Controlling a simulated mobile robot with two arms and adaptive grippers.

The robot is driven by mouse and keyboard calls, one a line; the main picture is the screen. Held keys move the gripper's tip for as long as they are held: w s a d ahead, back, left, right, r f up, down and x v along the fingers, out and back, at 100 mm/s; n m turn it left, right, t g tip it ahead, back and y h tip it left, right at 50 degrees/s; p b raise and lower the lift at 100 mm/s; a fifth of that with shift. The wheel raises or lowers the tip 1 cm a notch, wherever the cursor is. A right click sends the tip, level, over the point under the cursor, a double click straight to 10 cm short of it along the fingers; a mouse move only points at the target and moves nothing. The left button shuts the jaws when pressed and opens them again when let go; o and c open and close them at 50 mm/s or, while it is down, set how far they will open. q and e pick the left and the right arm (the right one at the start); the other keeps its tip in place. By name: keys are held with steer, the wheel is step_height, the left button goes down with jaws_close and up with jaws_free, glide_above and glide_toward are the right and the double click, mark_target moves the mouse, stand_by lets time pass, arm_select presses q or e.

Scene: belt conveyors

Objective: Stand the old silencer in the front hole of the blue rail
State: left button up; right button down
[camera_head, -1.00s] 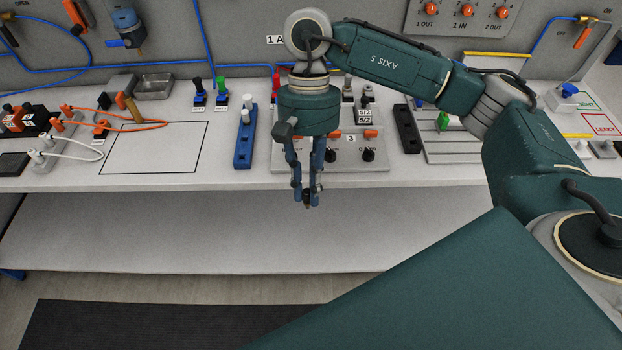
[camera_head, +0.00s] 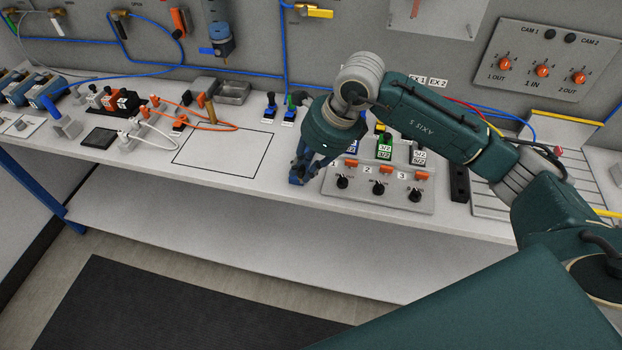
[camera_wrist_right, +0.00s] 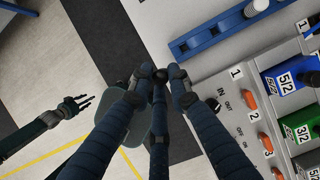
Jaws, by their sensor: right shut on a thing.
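The blue rail (camera_wrist_right: 222,27) lies on the bench top in the wrist view. A white ribbed silencer (camera_wrist_right: 256,7) stands in it toward the far end. A small dark hole shows nearer the front end. My right gripper (camera_wrist_right: 160,74) is shut on a small dark piece, seemingly the old silencer, mostly hidden between the fingers. In the wrist view it is apart from the rail's front end. In the head view the right gripper (camera_head: 299,172) points down and hides most of the rail. My left gripper (camera_wrist_right: 84,101) hangs over the floor with fingers apart.
A grey valve panel (camera_head: 380,190) with orange switches and black knobs stands just right of the gripper. Left of it is an empty outlined area (camera_head: 225,153). A metal tray (camera_head: 232,92) and orange cables lie behind. A black rail (camera_head: 459,183) stands further right.

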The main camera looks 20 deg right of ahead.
steer(key=w+r+m+t+h+p, duration=0.1)
steer(key=w+r+m+h+p, duration=0.15)
steer(key=w+m, duration=0.4)
steer(key=shift+m, duration=0.75)
steer(key=shift+s+d+f+b, duration=0.1)
steer(key=shift+s+f+b, duration=0.15)
steer(key=shift+f+b, duration=0.4)
steer(key=shift+s+a+f+b, duration=0.1)
steer(key=shift+s+f+b, duration=0.2)
steer(key=shift+f, duration=0.55)
steer(key=shift+s+d+f+b, duration=0.1)
steer(key=shift+s+f+b, duration=0.15)
steer(key=shift+f+b, duration=0.4)
steer(key=shift+f+b, duration=0.1)
steer(key=shift+b, duration=0.35)
steer(key=shift+f, duration=0.1)
steer(key=shift+f+b, duration=0.35)
steer(key=shift+b, duration=0.2)
steer(key=shift+f, duration=0.1)
